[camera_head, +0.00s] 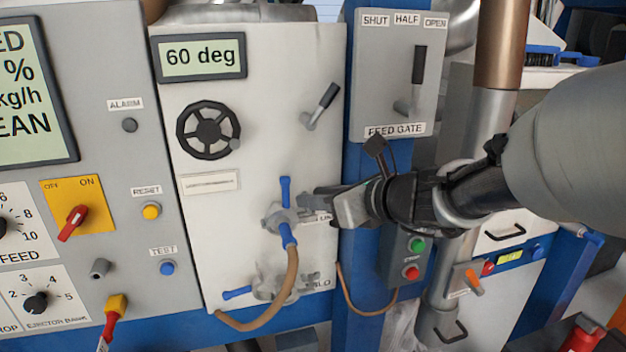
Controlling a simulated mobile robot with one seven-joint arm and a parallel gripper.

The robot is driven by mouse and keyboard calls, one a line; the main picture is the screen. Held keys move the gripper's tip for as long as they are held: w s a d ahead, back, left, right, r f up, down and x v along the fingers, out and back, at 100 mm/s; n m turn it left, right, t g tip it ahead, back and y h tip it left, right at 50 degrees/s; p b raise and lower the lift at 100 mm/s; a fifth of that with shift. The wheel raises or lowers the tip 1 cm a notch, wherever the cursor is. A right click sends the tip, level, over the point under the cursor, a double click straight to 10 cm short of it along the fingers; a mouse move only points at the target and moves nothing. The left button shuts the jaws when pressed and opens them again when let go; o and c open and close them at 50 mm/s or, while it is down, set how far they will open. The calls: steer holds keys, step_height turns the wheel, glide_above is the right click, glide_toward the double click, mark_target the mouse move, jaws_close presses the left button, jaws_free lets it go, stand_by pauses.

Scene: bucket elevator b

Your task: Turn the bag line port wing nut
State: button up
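The upper port (279,218) on the white panel is a grey fitting with a blue wing (285,190) standing up above it and a blue part (288,236) below. The label beside it is mostly hidden by my gripper; only letters like "LIN" show. My gripper (308,203) reaches in from the right, its tips close to the right side of this port. I cannot tell whether they touch it or how far apart the fingers are. A lower grey port (272,287), with a label ending in "LO", has a blue wing (237,293) pointing left.
A brown hose (291,275) hangs from the upper port's blue end, curving down-left past the lower port. A black handwheel (208,131) and a lever (320,106) sit above. The feed gate panel (392,75) is upper right. A green-red button box (409,258) lies below my arm.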

jaws_close()
steer(key=shift+w+d+n+g+y+p, duration=0.15)
steer(key=shift+w+n+g+y+p, duration=0.05)
steer(key=shift+n+g+y+p, duration=1.05)
jaws_free()
steer(key=v, duration=1.7)
steer(key=shift+s+r, duration=0.2)
steer(key=shift+r, duration=0.05)
